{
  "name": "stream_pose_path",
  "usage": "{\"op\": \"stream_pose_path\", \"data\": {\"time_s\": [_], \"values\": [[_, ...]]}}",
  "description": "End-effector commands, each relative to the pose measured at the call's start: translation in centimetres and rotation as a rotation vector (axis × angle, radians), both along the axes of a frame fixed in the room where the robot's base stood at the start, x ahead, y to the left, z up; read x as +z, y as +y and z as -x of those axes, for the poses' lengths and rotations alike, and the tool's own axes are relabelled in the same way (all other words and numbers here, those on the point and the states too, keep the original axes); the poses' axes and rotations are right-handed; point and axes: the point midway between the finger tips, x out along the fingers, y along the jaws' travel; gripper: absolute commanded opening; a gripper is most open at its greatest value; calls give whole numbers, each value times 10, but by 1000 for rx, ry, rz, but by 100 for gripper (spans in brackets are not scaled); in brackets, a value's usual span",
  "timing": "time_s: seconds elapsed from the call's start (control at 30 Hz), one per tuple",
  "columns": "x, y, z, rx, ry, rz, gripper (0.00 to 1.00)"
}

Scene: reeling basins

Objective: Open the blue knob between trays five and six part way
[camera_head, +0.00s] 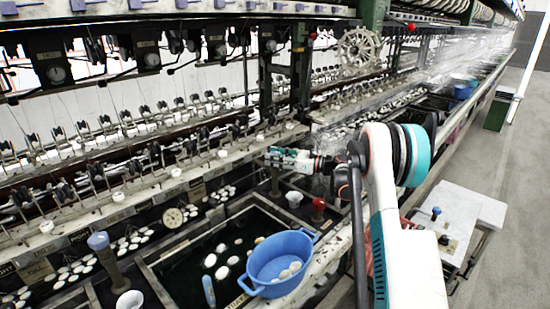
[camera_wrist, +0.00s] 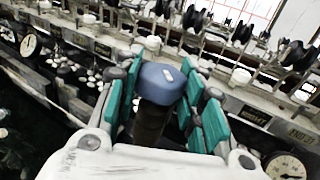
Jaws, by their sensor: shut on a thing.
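The blue knob (camera_wrist: 160,82) sits on a dark upright stem in the middle of the wrist view. My gripper (camera_wrist: 163,78) has its teal-padded fingers closed around it, one side at its left and one at its right. In the head view my gripper (camera_head: 272,156) is beside the row of reels at centre, above a dark post. The knob's top is hidden there by my fingers. Another blue knob (camera_head: 98,241) stands on a post at the left. A red knob (camera_head: 319,204) stands right of my gripper.
A blue basket (camera_head: 262,262) with white cocoons stands at the front of a dark basin, below my gripper. A round dial (camera_wrist: 287,166) is at the lower right.

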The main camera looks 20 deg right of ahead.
Motion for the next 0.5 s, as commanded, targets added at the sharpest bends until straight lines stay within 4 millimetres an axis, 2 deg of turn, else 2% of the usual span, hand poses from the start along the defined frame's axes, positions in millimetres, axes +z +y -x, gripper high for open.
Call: {"op": "stream_pose_path", "data": {"time_s": [0.07, 0.1, 0.2, 0.5], "values": [[0, 0, 0, -1, 0, 0, 12], [0, 0, 0, -1, 0, 0, 38], [0, 0, 0, -1, 0, 0, 57], [0, 0, 0, -1, 0, 0, 57]]}}
